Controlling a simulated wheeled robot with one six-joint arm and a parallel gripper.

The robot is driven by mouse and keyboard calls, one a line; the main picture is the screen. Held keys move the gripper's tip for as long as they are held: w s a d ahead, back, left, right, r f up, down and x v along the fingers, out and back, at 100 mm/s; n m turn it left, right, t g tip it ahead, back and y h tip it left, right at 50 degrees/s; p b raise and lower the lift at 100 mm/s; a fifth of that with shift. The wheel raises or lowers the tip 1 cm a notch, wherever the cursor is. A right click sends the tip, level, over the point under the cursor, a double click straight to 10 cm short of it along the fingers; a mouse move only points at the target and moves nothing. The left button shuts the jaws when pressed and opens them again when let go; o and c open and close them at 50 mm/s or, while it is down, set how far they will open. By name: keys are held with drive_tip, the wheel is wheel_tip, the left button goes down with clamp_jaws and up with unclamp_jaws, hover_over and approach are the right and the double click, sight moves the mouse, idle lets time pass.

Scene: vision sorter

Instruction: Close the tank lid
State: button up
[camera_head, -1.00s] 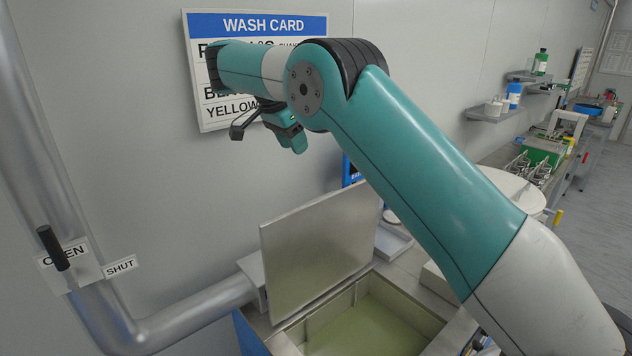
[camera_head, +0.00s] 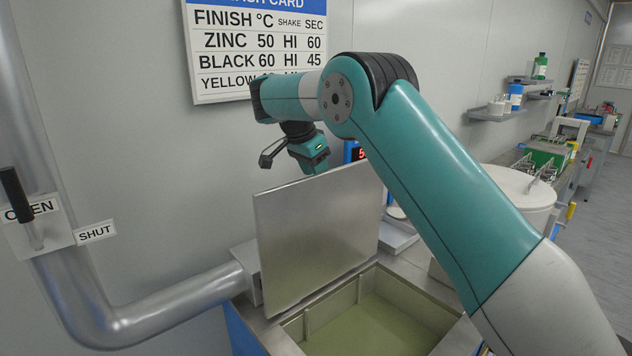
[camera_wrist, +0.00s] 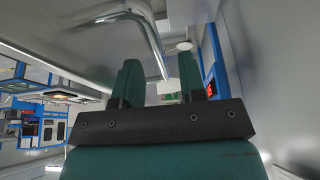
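The tank lid (camera_head: 318,232) is a flat grey metal plate. It stands raised, nearly upright, at the back left edge of the tank (camera_head: 290,328). The tank is open and pale greenish liquid (camera_head: 375,325) shows inside. My gripper (camera_head: 312,168) is above and behind the lid's top edge, apart from it as far as I can tell. In the wrist view my gripper's two fingers (camera_wrist: 158,85) are spread wide with nothing between them. A bent metal bar or pipe (camera_wrist: 150,35) shows beyond the fingers.
A steel pipe (camera_head: 175,310) with a black-handled lever (camera_head: 18,195) and OPEN and SHUT labels runs at left. A wash card (camera_head: 250,60) hangs on the wall. A white round container (camera_head: 515,195) stands right of the tank. A red digital display (camera_wrist: 211,88) is at right in the wrist view.

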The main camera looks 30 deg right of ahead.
drive_tip(key=shift+d+f, duration=0.15)
drive_tip(key=shift+f, duration=0.2)
clamp_jaws()
